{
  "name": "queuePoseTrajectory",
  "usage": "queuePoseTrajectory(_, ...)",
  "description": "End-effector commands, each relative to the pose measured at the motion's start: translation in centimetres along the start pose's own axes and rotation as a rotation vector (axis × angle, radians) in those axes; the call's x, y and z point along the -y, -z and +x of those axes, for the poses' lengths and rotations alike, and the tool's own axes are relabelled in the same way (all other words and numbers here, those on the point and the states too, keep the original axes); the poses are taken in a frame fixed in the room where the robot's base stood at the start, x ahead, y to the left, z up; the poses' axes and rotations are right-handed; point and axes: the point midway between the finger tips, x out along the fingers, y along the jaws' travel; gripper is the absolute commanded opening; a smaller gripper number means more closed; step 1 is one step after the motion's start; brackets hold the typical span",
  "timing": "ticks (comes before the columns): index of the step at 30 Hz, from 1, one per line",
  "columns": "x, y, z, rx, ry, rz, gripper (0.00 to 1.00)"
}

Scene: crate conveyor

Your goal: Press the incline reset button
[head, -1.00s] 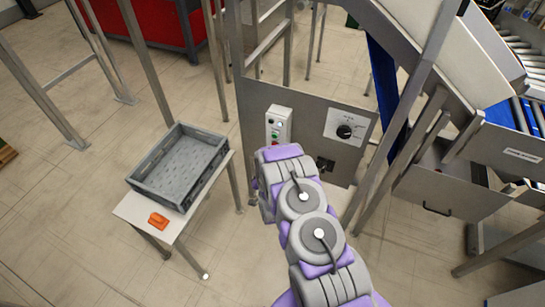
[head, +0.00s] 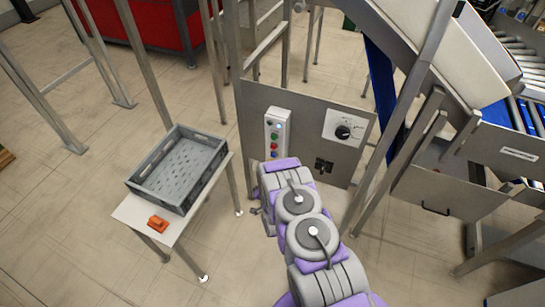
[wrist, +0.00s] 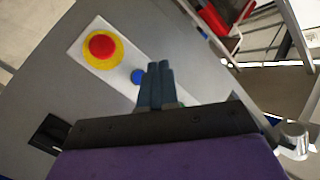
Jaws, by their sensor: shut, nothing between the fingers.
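A pale button box (head: 268,148) is fixed on the grey control panel (head: 310,108), with a small column of coloured buttons. No label on it can be read, so I cannot tell which is the incline reset button. The wrist view shows a white plate (wrist: 118,66) with a big red button on a yellow ring (wrist: 102,47) and a small blue button (wrist: 138,76). My gripper (wrist: 160,68) is shut and empty, its fingertips appearing just right of the blue button; contact cannot be told. In the head view my arm hides the fingers.
A black dial (head: 343,132) on a white plate and a black fitting (head: 323,166) are right of the box. A grey crate (head: 150,190) and an orange object (head: 157,224) rest on a white table (head: 180,227) at left. Metal posts flank the panel.

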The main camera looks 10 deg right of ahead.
Motion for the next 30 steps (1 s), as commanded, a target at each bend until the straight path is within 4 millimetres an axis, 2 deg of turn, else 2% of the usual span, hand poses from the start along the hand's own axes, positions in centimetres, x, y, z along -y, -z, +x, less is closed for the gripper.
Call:
queuePoseTrajectory(15, -2.8, 2.8, 5.1, -0.004, 0.0, 0.0, 0.0)
queuePoseTrajectory(30, -3.3, 3.2, 5.9, 0.001, -0.002, -0.001, 0.0)
